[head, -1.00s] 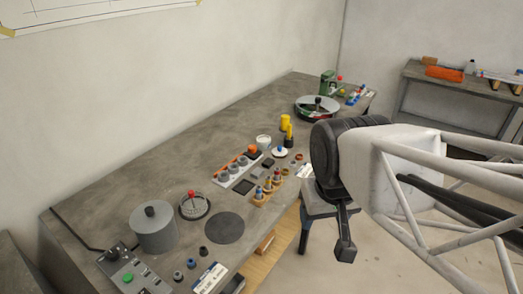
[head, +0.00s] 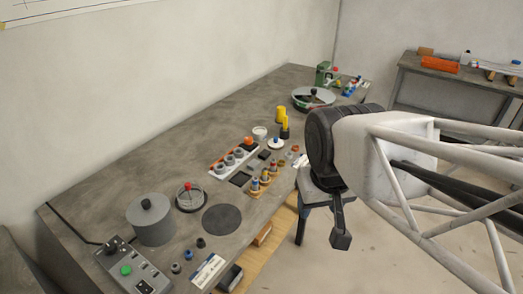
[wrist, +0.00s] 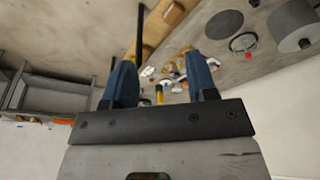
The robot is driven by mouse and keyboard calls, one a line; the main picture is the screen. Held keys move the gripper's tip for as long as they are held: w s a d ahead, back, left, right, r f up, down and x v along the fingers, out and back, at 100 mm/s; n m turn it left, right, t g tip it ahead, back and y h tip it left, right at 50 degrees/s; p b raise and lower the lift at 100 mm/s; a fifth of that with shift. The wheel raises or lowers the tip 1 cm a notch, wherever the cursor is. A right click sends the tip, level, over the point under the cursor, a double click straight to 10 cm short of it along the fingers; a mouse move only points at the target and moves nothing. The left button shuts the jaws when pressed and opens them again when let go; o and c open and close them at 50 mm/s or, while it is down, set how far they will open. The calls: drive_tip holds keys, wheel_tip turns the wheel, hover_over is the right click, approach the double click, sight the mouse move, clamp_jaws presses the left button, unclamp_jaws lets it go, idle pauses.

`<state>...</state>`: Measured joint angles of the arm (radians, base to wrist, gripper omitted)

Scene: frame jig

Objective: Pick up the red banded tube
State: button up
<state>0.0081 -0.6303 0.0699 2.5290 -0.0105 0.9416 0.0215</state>
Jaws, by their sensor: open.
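Several small tubes with coloured bands stand upright in a small orange rack (head: 257,197) near the front edge of the bench in the head view. They are too small to tell surely which is the red banded tube. My gripper (head: 340,240) is right of the rack, beyond the bench's front edge, and touches nothing. In the wrist view its two blue fingers (wrist: 159,62) are spread apart with nothing held between them. Small bench items show blurred beyond the fingertips, and I cannot make out the red band there.
A white rack with grey cylinders (head: 229,160) and a black square plate (head: 240,178) lie beside the orange rack. A dark disc (head: 221,220), grey pot (head: 151,220) and control box (head: 130,270) are nearer. A stool (head: 312,183) is below my arm.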

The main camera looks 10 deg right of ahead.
drive_tip(key=w+m, duration=0.3)
drive_tip(key=w, duration=0.7)
drive_tip(key=m+g, duration=0.3)
drive_tip(key=m, duration=0.6)
hover_over(273, 160)
drive_tip(key=f, duration=1.1)
drive_tip(key=s+f, duration=0.1)
drive_tip(key=f, duration=0.5)
drive_tip(key=shift+w+f, duration=0.4)
drive_tip(key=shift+w, duration=0.1)
drive_tip(key=shift+f, duration=1.3)
